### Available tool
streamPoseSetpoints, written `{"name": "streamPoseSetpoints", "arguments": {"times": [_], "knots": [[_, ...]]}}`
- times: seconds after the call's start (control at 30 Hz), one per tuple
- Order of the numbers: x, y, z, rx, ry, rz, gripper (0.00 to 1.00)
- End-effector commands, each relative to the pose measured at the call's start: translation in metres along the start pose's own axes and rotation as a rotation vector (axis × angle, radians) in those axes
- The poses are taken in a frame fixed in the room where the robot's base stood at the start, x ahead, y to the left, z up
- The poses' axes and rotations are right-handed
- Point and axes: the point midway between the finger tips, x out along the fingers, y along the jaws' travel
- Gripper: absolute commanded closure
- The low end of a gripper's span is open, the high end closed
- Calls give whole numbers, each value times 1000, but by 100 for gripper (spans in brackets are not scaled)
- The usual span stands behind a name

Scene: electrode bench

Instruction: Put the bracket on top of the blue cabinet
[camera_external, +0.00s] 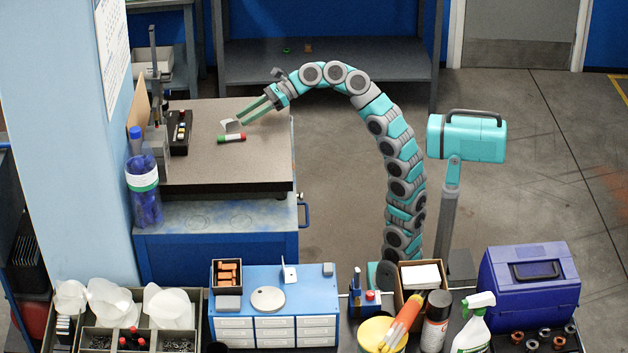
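A small light-grey angled piece that looks like the bracket (230,126) is on the grey bench top, by my fingertips. My gripper (242,117) reaches over the bench from the right and points down to the left. Its two green fingers show a gap between them, and I see nothing between them. Whether a fingertip touches the bracket cannot be told. The small blue cabinet (325,294) with white drawers stands at the front. On its top are a round grey disc (268,299), a white upright angled piece (289,273), a box of orange blocks (227,273) and small grey blocks.
A red, white and green cylinder (231,138) lies just in front of the bracket. A black tray (180,132) and a blue bottle (143,185) stand at the bench's left. The bench top (245,170) is clear at front right. A teal lamp-like unit (466,138) stands right of my arm.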

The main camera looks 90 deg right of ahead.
Motion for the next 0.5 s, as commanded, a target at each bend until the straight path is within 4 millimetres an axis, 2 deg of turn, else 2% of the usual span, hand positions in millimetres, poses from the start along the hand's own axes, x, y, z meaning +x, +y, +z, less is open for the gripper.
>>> {"name": "streamPoseSetpoints", "arguments": {"times": [0.03,0.2,0.5], "knots": [[10,1,-3,0,4,-2,61],[31,3,-1,-2,3,-1,61],[38,4,1,-2,0,0,61]]}}
